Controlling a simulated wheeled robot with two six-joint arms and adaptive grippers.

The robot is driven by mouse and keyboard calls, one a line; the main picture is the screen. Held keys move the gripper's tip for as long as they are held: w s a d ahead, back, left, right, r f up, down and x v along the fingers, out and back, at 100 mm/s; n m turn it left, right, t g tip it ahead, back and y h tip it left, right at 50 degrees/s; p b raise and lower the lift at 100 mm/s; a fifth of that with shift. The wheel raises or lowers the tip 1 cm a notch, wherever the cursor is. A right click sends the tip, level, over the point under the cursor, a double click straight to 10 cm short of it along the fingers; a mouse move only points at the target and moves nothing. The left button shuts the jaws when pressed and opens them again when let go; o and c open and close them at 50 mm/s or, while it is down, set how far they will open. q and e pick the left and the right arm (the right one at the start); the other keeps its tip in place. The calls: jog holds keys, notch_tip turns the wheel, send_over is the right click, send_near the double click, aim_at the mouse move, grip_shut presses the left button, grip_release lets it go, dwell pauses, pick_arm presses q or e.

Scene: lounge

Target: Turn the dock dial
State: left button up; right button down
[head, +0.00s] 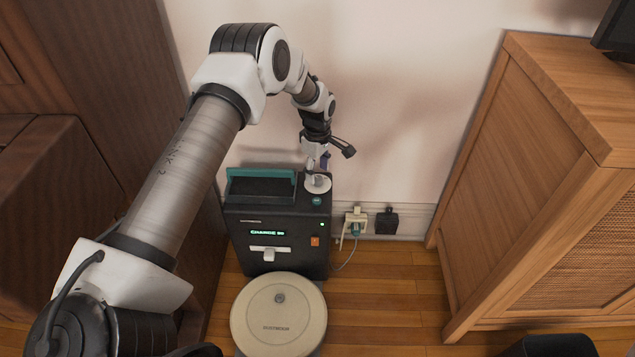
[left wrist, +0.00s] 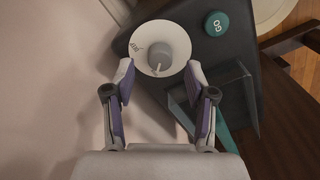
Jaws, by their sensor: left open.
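The dock (head: 277,235) is a dark box standing on the floor against the wall, with a lit green display reading like "CHARGE 90". Its dial is a grey knob on a round white plate (head: 318,184) at the top right of the dock. In the left wrist view the dial knob (left wrist: 159,58) lies just beyond and between the fingertips. My left gripper (left wrist: 159,75) is open, pointing down over the dial, with a finger on either side and gaps to the knob. In the head view the left gripper (head: 318,165) partly hides the dial. My right gripper is not in view.
A teal GO button (left wrist: 217,24) sits near the dial. A round robot vacuum (head: 279,315) sits in front. Wall plugs (head: 356,222) and a wooden cabinet (head: 530,190) are to the right.

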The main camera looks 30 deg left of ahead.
aim_at(318, 181)
pick_arm(q)
notch_tip(318, 181, down, 3)
jog(key=shift+r+b, duration=0.15)
jog(key=shift+b, duration=0.15)
grip_shut()
